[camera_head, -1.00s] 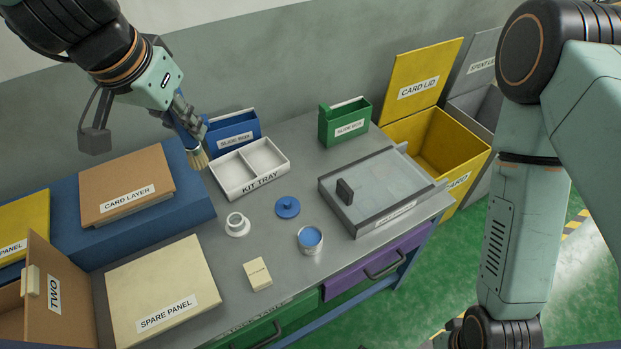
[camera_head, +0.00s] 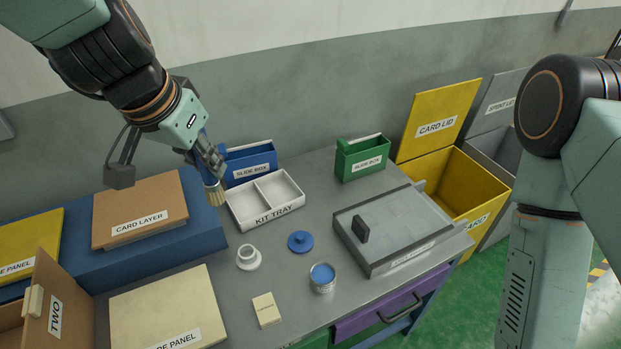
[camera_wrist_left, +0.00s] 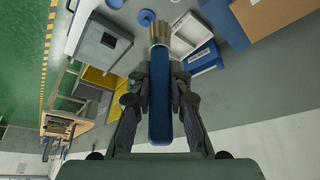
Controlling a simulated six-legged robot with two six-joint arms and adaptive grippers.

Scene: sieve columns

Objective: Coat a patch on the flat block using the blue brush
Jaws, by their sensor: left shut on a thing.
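The blue brush (camera_head: 212,178) is in my left gripper (camera_head: 207,160), which is shut on its handle. Its pale bristles point down, above the bench's back, beside the kit tray's left end. In the left wrist view the blue handle (camera_wrist_left: 160,105) lies between the fingers, with the bristles (camera_wrist_left: 160,32) beyond them. A small flat cream block (camera_head: 266,309) lies at the bench's front; its label is too small to read. An open can of blue paint (camera_head: 322,279) stands to its right. My right arm is at the right; its gripper is out of frame.
A blue lid (camera_head: 300,241) and a small white cup-like piece (camera_head: 248,257) lie behind the block. The white kit tray (camera_head: 287,207), blue slide box (camera_head: 250,161) and green slide box (camera_head: 361,156) stand behind.

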